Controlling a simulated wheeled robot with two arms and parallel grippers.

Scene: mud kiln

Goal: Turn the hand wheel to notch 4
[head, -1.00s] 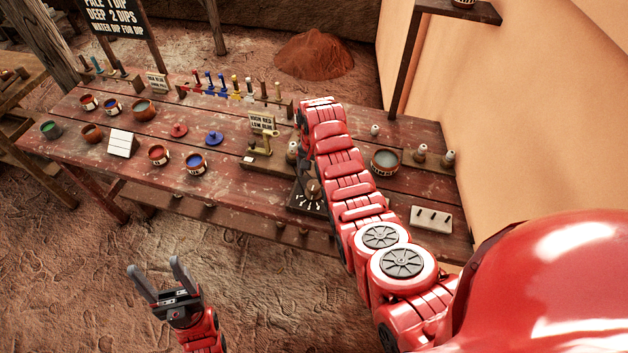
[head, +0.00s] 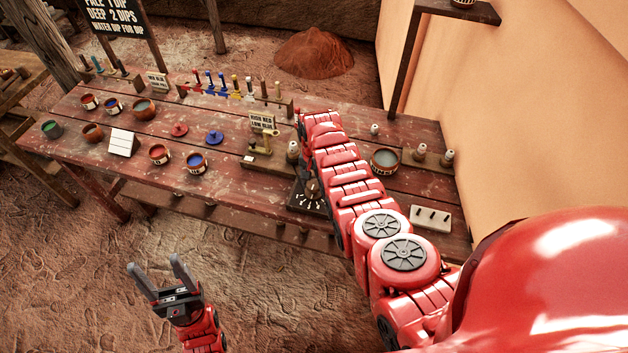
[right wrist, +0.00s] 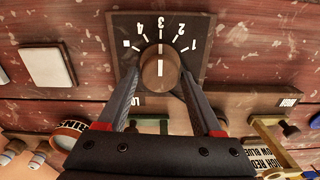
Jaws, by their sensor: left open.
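The hand wheel is a brown round knob (right wrist: 160,70) on a dark square dial plate (right wrist: 197,62). The plate bears white tick marks and numbers, upside down in the right wrist view. The white line on the knob lines up with the 3. My right gripper (right wrist: 160,77) has one finger on each side of the knob; whether they touch it is unclear. In the head view the knob (head: 313,189) shows beside my right arm, which hides most of that gripper. My left gripper (head: 158,275) is open and empty, low in front of the table.
The red wooden table (head: 240,180) holds several paint pots, a brass fixture (head: 262,143) left of the wheel, a grey-filled bowl (head: 385,160) and a white slotted block (head: 431,218) to its right. A tan wall (head: 530,130) stands at the right.

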